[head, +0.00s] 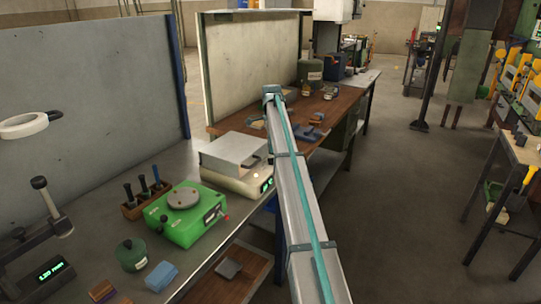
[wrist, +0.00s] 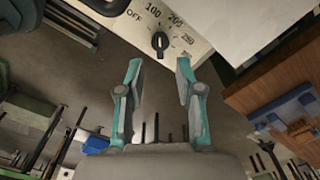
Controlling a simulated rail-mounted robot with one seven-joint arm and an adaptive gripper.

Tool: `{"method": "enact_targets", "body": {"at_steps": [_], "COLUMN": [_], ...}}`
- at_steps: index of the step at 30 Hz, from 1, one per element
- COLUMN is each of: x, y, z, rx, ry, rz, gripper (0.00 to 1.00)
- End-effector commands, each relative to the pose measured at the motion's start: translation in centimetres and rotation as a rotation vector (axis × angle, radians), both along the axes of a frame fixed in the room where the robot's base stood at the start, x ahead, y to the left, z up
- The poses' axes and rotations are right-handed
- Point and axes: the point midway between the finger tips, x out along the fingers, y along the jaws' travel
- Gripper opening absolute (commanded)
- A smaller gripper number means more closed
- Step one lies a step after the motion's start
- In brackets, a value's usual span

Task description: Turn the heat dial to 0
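The heat dial (wrist: 160,42) is a small black knob with a pale pointer line on a cream panel (wrist: 196,47) in the wrist view. Printed marks OFF, 100, 200 and a partly readable higher number lie around it. The exact setting is too small to read. My gripper (wrist: 160,70) is open and empty, its two teal-edged fingers apart just below the dial in the picture, not visibly touching it. In the head view a cream unit with a grey metal top (head: 234,155) and a green display stands on the bench; my gripper is hidden there.
A green device with a round plate (head: 188,212), a wooden tool rack (head: 146,198) and a green weight (head: 131,255) stand on the grey bench left of the cream unit. A brown wooden table (head: 337,105) lies beyond it. Open floor (head: 410,210) is on the right.

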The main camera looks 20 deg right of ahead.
Motion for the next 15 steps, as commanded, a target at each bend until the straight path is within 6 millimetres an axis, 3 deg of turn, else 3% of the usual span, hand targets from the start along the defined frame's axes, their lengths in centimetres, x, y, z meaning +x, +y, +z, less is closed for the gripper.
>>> {"method": "enact_targets", "body": {"at_steps": [6, 15], "x": [-0.1, 0.0], "y": [0.1, 0.0], "z": [-3.4, -5.5], "rx": [0.0, 0.0], "ry": [0.002, 0.001], "rz": [0.001, 0.001], "gripper": [0.35, 0.35]}}
